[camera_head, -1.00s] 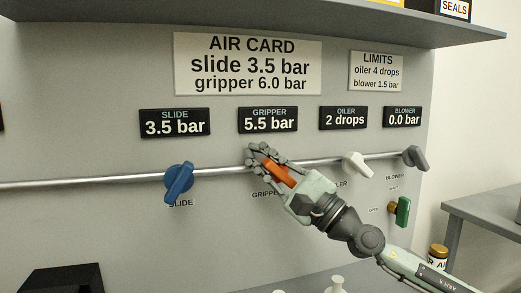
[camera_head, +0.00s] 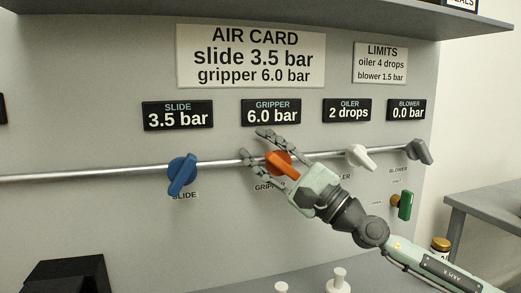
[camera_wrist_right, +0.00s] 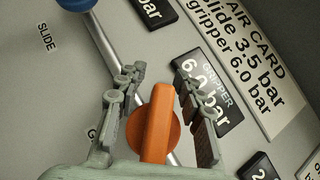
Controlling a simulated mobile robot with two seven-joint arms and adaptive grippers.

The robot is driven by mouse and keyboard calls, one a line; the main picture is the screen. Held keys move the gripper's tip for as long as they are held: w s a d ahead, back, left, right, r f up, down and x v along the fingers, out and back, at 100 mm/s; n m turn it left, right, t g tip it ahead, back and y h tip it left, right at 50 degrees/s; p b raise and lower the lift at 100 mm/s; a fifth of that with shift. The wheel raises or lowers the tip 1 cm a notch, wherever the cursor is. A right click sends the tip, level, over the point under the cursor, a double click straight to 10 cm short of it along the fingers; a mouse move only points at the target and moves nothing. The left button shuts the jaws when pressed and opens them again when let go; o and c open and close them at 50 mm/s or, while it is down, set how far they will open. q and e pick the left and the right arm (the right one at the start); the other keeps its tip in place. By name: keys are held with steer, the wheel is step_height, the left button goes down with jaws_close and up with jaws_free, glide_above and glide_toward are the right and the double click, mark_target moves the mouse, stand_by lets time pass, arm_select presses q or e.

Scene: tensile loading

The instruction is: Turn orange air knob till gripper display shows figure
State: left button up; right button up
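The orange air knob (camera_head: 281,164) sits on the pipe under the gripper display (camera_head: 271,113), which reads 6.0 bar. The air card (camera_head: 251,57) above reads slide 3.5 bar, gripper 6.0 bar. My right gripper (camera_head: 257,147) is open around the knob, its fingers spread on both sides. In the right wrist view the orange knob (camera_wrist_right: 154,127) stands between the two fingers with a gap on each side, its handle pointing up the picture. My left gripper is not in view.
Along the pipe are a blue slide knob (camera_head: 182,174), a white oiler knob (camera_head: 359,157) and a grey blower knob (camera_head: 419,151). A green valve handle (camera_head: 404,205) is at lower right. A black box (camera_head: 67,278) stands at lower left.

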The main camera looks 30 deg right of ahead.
mark_target(283, 165)
steer(key=shift+s+d+f, duration=0.2)
steer(key=shift+s+f, duration=0.05)
steer(key=shift+s, duration=0.4)
steer(key=shift+v, duration=0.8)
steer(key=v, duration=0.9)
